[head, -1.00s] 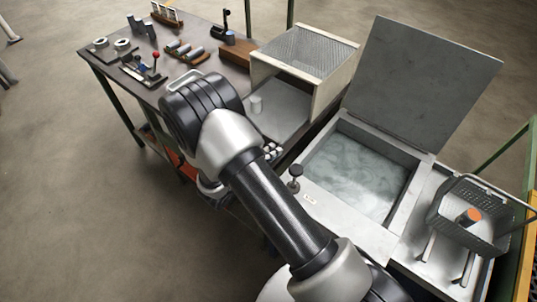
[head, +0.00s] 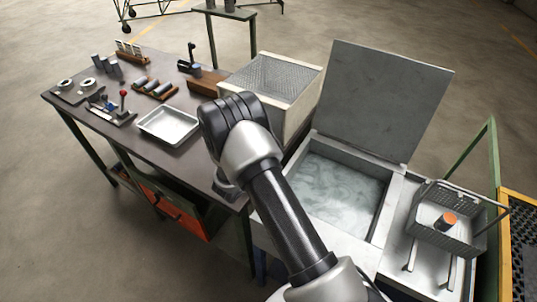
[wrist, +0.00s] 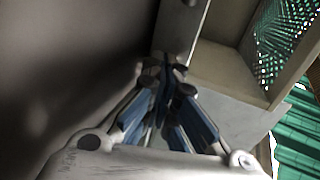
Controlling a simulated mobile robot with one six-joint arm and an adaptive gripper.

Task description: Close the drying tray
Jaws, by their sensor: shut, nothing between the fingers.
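The drying box (head: 303,108) with a mesh top stands at the right end of the workbench. In the head view my arm covers the front of the box, so how far the drying tray sticks out cannot be told there. In the wrist view the beige box wall (wrist: 222,68) and a flat grey metal surface (wrist: 243,118), which looks like the drying tray, lie to the right of my fingers. My gripper (wrist: 167,66) is shut and empty, its tips close to a grey metal strip (wrist: 182,30); contact cannot be told.
A shallow metal pan (head: 168,124) and several small parts stand on the workbench (head: 135,140). Right of the box is a liquid-filled tank (head: 340,185) with its lid (head: 388,100) raised. A wire basket (head: 455,238) stands at the far right.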

